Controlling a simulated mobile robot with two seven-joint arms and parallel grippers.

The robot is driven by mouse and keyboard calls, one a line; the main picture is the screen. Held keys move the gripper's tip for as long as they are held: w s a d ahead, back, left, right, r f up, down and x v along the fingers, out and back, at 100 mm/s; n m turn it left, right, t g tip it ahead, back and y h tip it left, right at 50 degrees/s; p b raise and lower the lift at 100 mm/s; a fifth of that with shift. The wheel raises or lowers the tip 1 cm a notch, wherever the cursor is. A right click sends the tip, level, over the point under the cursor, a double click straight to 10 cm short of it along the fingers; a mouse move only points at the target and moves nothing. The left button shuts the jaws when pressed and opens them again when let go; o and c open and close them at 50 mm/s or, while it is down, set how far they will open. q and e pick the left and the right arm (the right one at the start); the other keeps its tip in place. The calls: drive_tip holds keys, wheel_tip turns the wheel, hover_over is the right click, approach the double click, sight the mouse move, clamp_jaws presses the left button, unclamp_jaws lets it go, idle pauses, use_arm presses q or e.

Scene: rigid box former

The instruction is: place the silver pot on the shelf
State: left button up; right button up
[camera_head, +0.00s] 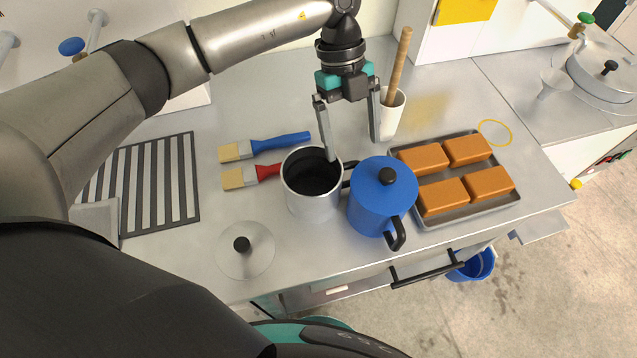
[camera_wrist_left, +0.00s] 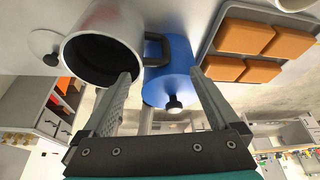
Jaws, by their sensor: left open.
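The silver pot (camera_head: 312,204) stands upright without a lid on the metal counter, its dark inside showing. Its black handle (camera_head: 350,171) points right, towards the blue pot. My left gripper (camera_head: 354,150) is open and empty, pointing down just behind the handle. In the left wrist view the silver pot (camera_wrist_left: 125,20) is at upper left. Its handle (camera_wrist_left: 155,47) shows between and beyond my fingers; I cannot tell whether a finger touches the pot. I cannot make out for sure which surface is the shelf. My right gripper is not in view.
A lidded blue pot (camera_head: 375,205) stands close to the silver pot's right. A tray (camera_head: 432,217) of orange blocks lies further right. A loose lid (camera_head: 246,262), two brushes (camera_head: 282,143) and a striped rack (camera_head: 197,210) are to the left. A white cup (camera_head: 394,118) stands behind.

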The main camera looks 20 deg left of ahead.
use_arm(q)
drive_tip(key=x, duration=0.3)
drive_tip(key=a+x, duration=0.1)
drive_tip(key=x, duration=0.1)
drive_tip(key=shift+f, duration=0.35)
drive_tip(key=shift+w, duration=0.1)
clamp_jaws()
idle(0.3)
drive_tip(key=shift+r, duration=0.1)
